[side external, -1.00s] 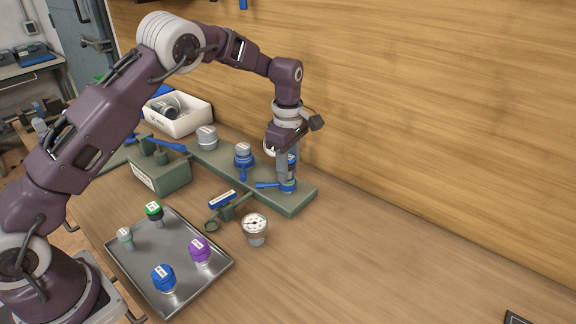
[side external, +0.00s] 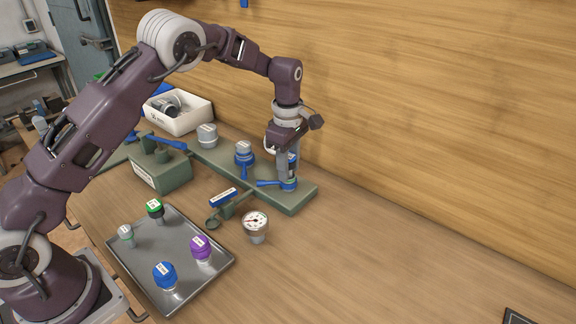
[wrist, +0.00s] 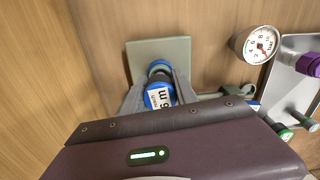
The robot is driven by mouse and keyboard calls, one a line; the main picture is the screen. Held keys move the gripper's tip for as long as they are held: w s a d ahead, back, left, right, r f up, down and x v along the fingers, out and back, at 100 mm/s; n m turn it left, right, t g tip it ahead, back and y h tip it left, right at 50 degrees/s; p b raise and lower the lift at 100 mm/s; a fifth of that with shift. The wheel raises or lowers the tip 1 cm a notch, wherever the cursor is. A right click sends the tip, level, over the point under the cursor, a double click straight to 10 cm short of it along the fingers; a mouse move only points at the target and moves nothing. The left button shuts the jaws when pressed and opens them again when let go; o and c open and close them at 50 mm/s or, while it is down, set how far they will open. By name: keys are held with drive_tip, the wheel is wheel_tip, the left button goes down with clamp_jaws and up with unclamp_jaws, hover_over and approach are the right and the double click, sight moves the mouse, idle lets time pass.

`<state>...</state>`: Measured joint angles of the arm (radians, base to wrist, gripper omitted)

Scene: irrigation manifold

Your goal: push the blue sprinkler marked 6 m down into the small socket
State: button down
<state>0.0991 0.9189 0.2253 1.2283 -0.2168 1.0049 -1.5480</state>
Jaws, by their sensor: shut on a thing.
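My gripper (side external: 287,170) points down over the right end of the green manifold (side external: 304,196). In the wrist view its fingers (wrist: 158,100) are shut on the blue sprinkler (wrist: 157,94), whose white label reads 6 m. The small socket (side external: 289,185), with a blue collar and a blue lever to its left, is directly under the fingers. In the wrist view a blue ring (wrist: 159,67) shows just beyond the sprinkler's cap. The fingers hide most of the sprinkler in the side view, so I cannot tell how deep it sits.
A grey-capped fitting with a blue collar (side external: 244,155) and a grey fitting (side external: 207,136) stand further left on the manifold. A pressure gauge (side external: 255,226) stands in front. A metal tray (side external: 190,290) holds several sprinklers. A white bin (side external: 180,122) stands behind.

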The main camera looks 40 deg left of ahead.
drive_tip(key=shift+s+f, duration=0.2)
drive_tip(key=shift+f, duration=0.45)
drive_tip(key=c, duration=1)
unclamp_jaws()
drive_tip(key=shift+o, duration=0.6)
drive_tip(key=shift+c, duration=1.3)
drive_tip(key=shift+o, duration=1.4)
drive_tip(key=shift+d, duration=0.1)
drive_tip(key=shift+r, duration=0.35)
drive_tip(key=shift+c, duration=0.4)
drive_tip(key=shift+o, duration=0.4)
drive_tip(key=shift+w+r, duration=0.2)
drive_tip(key=shift+r, duration=3.1)
